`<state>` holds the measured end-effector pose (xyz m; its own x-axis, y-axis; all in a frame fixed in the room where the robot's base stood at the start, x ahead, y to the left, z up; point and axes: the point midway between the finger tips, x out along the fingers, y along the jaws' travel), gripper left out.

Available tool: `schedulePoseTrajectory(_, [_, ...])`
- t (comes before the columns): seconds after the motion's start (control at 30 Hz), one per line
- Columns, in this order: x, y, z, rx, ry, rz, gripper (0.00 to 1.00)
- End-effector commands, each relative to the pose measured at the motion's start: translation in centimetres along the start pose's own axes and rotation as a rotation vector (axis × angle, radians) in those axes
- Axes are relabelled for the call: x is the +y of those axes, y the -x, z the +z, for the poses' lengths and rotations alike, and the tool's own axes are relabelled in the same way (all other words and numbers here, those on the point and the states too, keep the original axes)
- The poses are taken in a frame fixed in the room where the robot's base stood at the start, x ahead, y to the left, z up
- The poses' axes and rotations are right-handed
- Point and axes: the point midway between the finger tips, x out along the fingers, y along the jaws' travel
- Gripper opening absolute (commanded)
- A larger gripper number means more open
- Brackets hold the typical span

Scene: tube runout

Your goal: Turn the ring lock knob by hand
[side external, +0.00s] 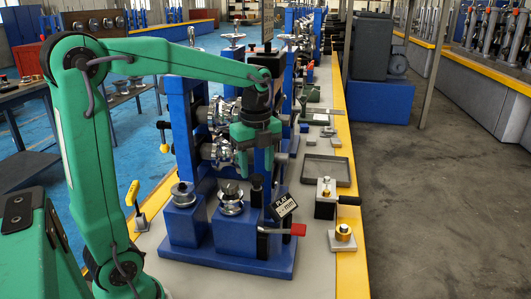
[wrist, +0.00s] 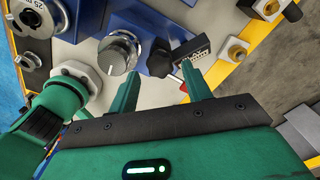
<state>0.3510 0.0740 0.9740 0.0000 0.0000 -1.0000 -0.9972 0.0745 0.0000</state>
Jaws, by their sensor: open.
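My gripper (side external: 256,162) is open, fingers pointing down, above and close to the knob. In the wrist view my gripper (wrist: 160,84) shows its two green fingers apart with nothing between them. I cannot tell the exact height gap to the knob.
A tilted black label plate (side external: 284,206) and a red-handled lever (side external: 298,230) stand right of the knob. A grey tray (side external: 326,170) and a brass-topped fixture (side external: 343,233) lie farther right.

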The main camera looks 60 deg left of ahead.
Motion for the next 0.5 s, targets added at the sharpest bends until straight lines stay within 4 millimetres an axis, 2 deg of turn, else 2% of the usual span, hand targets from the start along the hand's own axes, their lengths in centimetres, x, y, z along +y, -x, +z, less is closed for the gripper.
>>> schedulePoseTrajectory(0.5, [0.0, -1.3, 0.0, 0.000, 0.003, 0.002, 0.49])
